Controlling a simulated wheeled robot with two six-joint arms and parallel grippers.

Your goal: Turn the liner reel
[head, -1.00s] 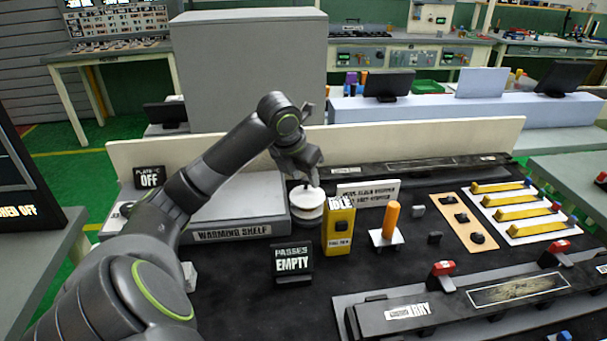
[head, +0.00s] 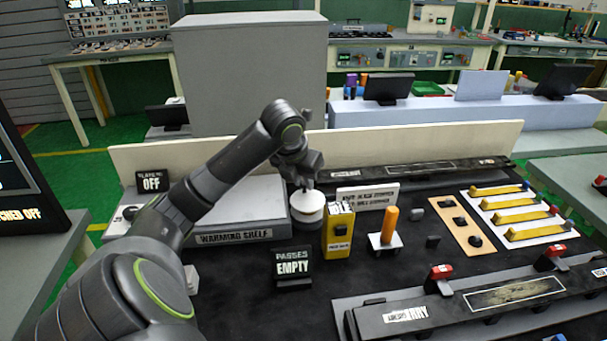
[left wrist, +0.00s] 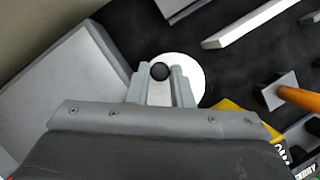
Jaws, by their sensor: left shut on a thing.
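The liner reel (head: 307,207) is a white round drum on the dark mat, between the warming shelf and a yellow box. In the left wrist view its white top (left wrist: 193,73) shows with a dark knob (left wrist: 160,71) on it. My left gripper (head: 303,187) is directly above the reel, pointing down. In the left wrist view its two fingers (left wrist: 161,80) are on either side of the dark knob, shut on it. The fingers hide part of the reel's top. My right gripper is in neither view.
The grey warming shelf (head: 240,215) is close on the left. The yellow box (head: 338,232) with white slips stands close on the right, beside an orange handle (head: 389,225). A small sign reading "PASSES EMPTY" (head: 292,264) stands in front.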

